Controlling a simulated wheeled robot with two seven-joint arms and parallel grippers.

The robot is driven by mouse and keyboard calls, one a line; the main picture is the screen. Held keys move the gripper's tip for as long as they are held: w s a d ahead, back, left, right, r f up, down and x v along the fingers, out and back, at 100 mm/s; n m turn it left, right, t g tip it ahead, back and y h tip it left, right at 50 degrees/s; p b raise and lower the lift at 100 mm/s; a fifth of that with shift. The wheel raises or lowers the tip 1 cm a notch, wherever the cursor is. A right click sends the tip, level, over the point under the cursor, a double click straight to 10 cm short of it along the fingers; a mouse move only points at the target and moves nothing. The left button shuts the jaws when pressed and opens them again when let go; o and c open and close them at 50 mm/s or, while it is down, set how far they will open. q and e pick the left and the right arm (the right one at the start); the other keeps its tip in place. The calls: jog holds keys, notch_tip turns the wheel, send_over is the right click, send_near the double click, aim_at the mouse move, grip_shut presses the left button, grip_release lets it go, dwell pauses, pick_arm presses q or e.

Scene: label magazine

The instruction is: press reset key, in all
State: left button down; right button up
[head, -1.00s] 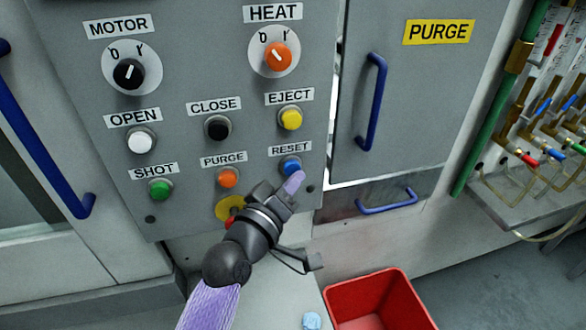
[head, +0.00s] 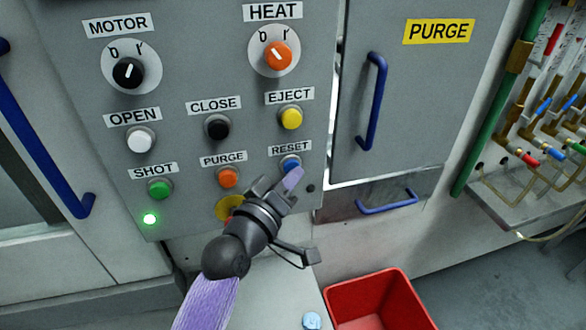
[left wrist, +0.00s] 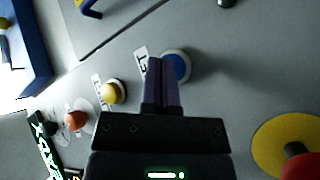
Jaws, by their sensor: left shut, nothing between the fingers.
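The blue RESET key (head: 290,163) sits at the lower right of the grey control panel (head: 100,170), under its RESET label (head: 290,148). My left gripper (head: 293,178) is shut and empty, with its purple fingertips over the lower edge of the key. In the left wrist view, the shut fingers (left wrist: 162,78) reach up beside the blue key (left wrist: 177,67) and cover part of its left side. I cannot tell whether the tips touch it. A small green lamp (head: 150,219) glows at the panel's lower left, below the SHOT key (head: 160,189). My right gripper is not in view.
The orange PURGE key (head: 228,177) and yellow EJECT key (head: 291,118) are close by. A red knob on a yellow disc (head: 228,206) is partly behind my gripper. A red bin (head: 372,300) stands below right. A blue door handle (head: 372,102) is to the right.

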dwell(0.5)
pick_arm(q)
jog(key=shift+s+d+p, duration=0.25)
jog(key=shift+s+p, duration=0.4)
jog(key=shift+s, duration=0.05)
jog(key=s+p, duration=0.1)
jog(key=s+d+p, duration=0.1)
jog(key=s, duration=0.2)
jog(key=shift+s+d+p, duration=0.25)
jog(key=shift+s+p, duration=0.15)
dwell(0.4)
